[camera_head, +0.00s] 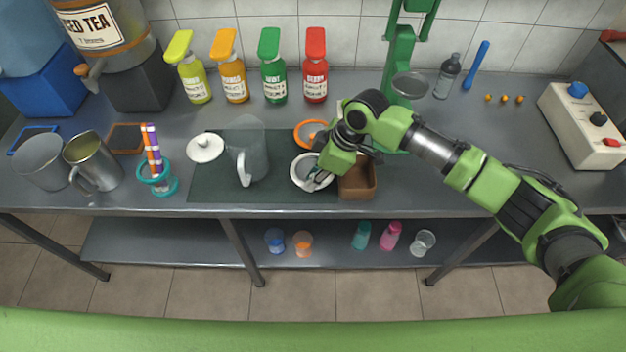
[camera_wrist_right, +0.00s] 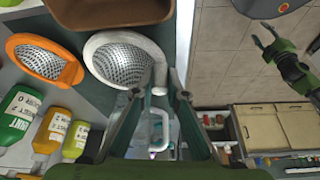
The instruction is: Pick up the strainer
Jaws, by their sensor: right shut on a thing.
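The white-rimmed strainer (camera_head: 296,172) with a metal mesh bowl lies at the front of the dark green mat, left of a brown box. In the right wrist view the white strainer (camera_wrist_right: 101,52) shows large, its handle running between my fingers. My right gripper (camera_head: 322,174) is shut on that handle; it also shows in the right wrist view (camera_wrist_right: 166,86). An orange strainer (camera_head: 309,134) lies just behind the white one. It also shows in the right wrist view (camera_wrist_right: 45,60). My left gripper (camera_wrist_right: 262,36) is open and empty over the floor, seen only in the right wrist view.
A clear pitcher (camera_head: 247,160) stands left of the white strainer, with a white lid (camera_head: 205,148) beyond it. The brown box (camera_head: 358,181) is close on the right. Several juice bottles (camera_head: 273,75) line the back wall. The green press (camera_head: 399,60) stands behind my arm.

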